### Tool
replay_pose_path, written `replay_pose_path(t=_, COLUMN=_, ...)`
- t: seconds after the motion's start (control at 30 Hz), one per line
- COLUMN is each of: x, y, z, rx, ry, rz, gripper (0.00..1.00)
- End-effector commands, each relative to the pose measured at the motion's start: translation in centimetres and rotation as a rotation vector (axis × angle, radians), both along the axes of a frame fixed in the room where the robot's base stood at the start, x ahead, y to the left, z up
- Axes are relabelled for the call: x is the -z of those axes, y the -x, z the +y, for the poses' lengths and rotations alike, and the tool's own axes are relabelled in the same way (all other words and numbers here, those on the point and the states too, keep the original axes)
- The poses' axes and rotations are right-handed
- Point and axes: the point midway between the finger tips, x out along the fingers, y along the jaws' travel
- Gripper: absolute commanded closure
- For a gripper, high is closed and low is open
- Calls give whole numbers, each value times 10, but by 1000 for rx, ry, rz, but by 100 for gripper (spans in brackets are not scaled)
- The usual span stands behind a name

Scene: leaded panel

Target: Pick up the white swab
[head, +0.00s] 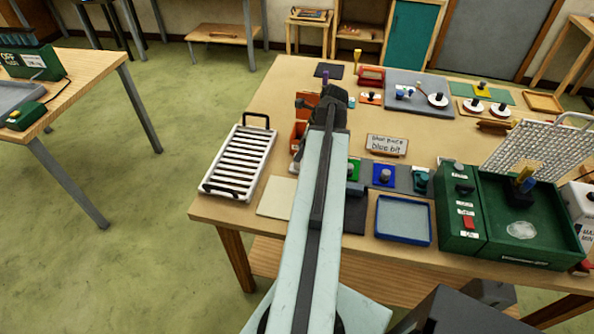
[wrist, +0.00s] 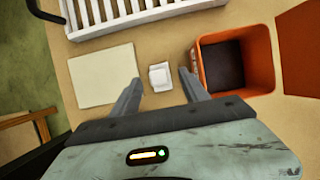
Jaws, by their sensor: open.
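The white swab (wrist: 160,77) is a small, pale, squarish piece on the wooden table. In the wrist view it shows between the two fingertips of my gripper (wrist: 160,80), with a gap on each side. My gripper is open and empty. How far the fingertips are above the swab cannot be told. In the head view my gripper (head: 322,100) is at the far end of my arm, over the table's left part. My arm hides much of the area there, and I cannot make out the swab for sure.
An orange bin (wrist: 262,62) with a dark inside stands close right of my right finger. A cream mat (wrist: 102,76) lies left of the swab. A white slatted rack (head: 240,160) stands just beyond. A blue-rimmed tray (head: 404,240) and green box (head: 460,240) are further right.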

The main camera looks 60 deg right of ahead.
Motion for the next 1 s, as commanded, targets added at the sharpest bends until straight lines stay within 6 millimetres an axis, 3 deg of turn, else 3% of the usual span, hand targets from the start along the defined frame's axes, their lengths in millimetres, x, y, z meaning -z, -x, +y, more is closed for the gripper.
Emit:
replay_pose_path(t=0.17, x=7, y=4, z=-2, rx=9, ry=1, rz=0, gripper=47)
replay_pose_path(t=0.5, x=56, y=-3, z=4, rx=13, ry=0, rz=0, gripper=47)
replay_pose_path(t=0.73, x=53, y=-4, z=4, rx=14, ry=1, rz=0, gripper=47)
replay_pose_path(t=0.77, x=53, y=-4, z=4, rx=14, ry=1, rz=0, gripper=53)
replay_pose_path(t=0.93, x=53, y=-4, z=4, rx=14, ry=1, rz=0, gripper=100)
replay_pose_path(t=1.0, x=53, y=-4, z=4, rx=14, ry=1, rz=0, gripper=100)
